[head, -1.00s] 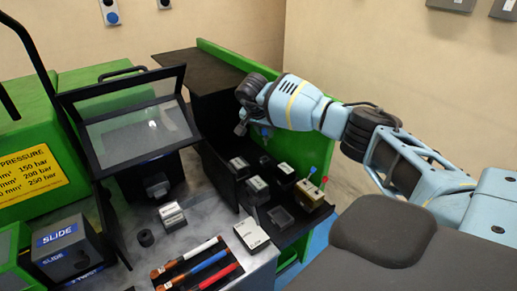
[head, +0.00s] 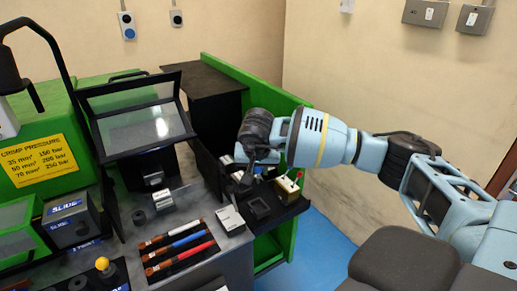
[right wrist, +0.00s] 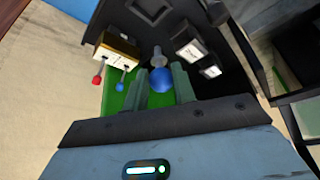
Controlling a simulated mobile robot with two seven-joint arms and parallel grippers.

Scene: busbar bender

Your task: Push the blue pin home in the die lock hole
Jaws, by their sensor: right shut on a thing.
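The blue pin has a round blue head (right wrist: 161,80) and a grey shank (right wrist: 158,57). My right gripper (right wrist: 162,86) is shut on its head in the right wrist view, with the shank pointing away from the fingers. In the head view my right gripper (head: 243,178) is over the black tray, beside the guard plate; the pin is hidden there. I cannot pick out the die lock hole. My left gripper is not in view.
The black tray (head: 268,222) holds grey die blocks (right wrist: 187,48) and a brass block (head: 287,190) with small red and blue knobs. A white box (head: 229,218) and several coloured-handled tools (head: 180,247) lie on the grey bench. A clear guard (head: 140,122) stands behind.

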